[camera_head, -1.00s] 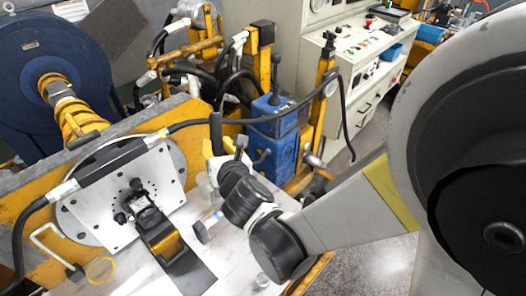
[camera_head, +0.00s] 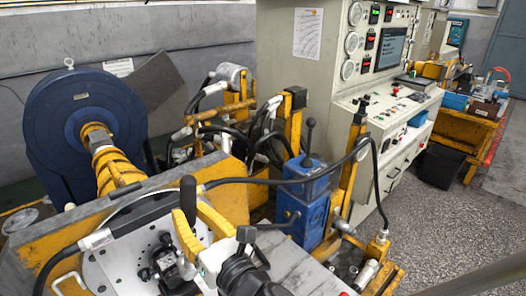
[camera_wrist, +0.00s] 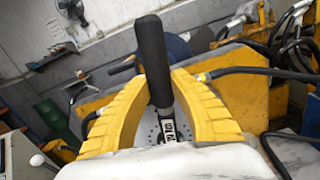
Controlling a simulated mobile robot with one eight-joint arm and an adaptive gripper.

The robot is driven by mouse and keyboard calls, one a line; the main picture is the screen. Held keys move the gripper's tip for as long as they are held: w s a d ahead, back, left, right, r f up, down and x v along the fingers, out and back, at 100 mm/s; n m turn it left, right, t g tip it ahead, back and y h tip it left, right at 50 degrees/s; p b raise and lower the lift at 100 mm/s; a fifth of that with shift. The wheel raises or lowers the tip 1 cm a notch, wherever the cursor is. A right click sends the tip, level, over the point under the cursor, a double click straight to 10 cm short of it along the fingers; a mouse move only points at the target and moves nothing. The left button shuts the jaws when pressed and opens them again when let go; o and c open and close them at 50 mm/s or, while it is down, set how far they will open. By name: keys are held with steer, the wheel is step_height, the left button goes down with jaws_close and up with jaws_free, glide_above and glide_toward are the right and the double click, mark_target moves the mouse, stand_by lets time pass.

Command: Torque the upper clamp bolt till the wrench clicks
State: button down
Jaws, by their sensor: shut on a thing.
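My gripper (camera_head: 189,213) has its yellow fingers on either side of the wrench's black handle (camera_head: 188,194) and is shut on it. In the wrist view the handle (camera_wrist: 152,50) stands nearly upright between the fingers (camera_wrist: 165,82), with a marked metal section (camera_wrist: 170,126) below it. The black clamp (camera_head: 165,268) sits on the pale drilled plate (camera_head: 105,268), just left of my gripper. The upper clamp bolt cannot be told apart clearly here. The wrench's lower end and its contact with the bolt are hidden.
A black hose (camera_head: 262,181) runs behind the gripper. A blue lever valve block (camera_head: 304,192) stands to its right, with a control cabinet (camera_head: 365,130) behind. A large blue drum (camera_head: 75,125) is at left. Open floor (camera_head: 440,215) lies at right.

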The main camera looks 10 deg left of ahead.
steer(key=shift+a, duration=0.25)
steer(key=shift+x, duration=2.9)
steer(key=shift+a+p, duration=0.2)
steer(key=shift+p, duration=0.2)
steer(key=shift+w, duration=0.1)
steer(key=shift+x, duration=1.2)
steer(key=shift+b, duration=0.3)
steer(key=shift+w+d+f+m+b, duration=0.2)
steer(key=shift+w+d+m, duration=0.2)
steer(key=shift+w, duration=0.1)
steer(key=shift+w+d+f+m+b, duration=0.15)
steer(key=shift+w+d+m+b, duration=0.05)
steer(key=shift+w+d+m, duration=0.25)
